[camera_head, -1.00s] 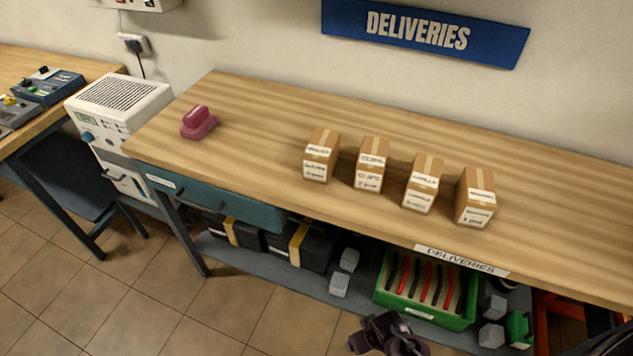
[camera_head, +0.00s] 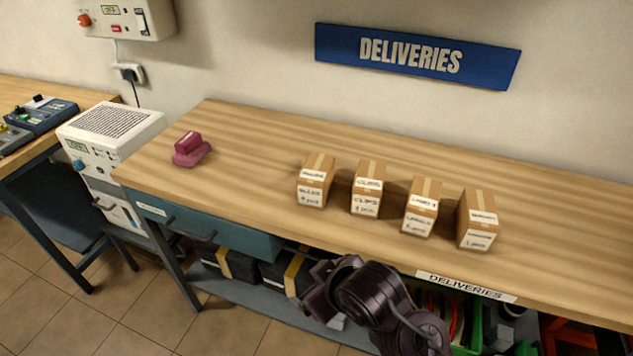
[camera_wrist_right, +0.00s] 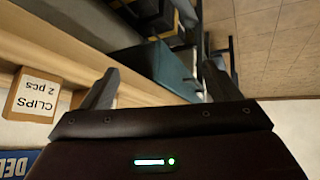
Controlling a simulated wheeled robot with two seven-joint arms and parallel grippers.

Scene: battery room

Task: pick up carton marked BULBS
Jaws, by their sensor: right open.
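Four small brown cartons stand upright in a row on the wooden bench. The leftmost carton (camera_head: 315,181) has a blurred label that seems to read BULBS. To its right stand the CLIPS carton (camera_head: 367,188), the LABELS carton (camera_head: 421,207) and a carton with an unreadable label (camera_head: 478,220). My right gripper (camera_head: 318,287) is open and empty, in front of the bench's front edge and apart from the cartons. In the right wrist view its fingers (camera_wrist_right: 158,85) are spread, with the CLIPS carton (camera_wrist_right: 35,96) upside down at left. My left gripper is out of view.
The bench (camera_head: 260,155) carries a pink object (camera_head: 190,149) at left. Its front edge and teal drawer (camera_head: 205,228) stand near my right arm. Below are black cases (camera_head: 230,264) and a green crate (camera_head: 470,340). The bench top behind the cartons is clear.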

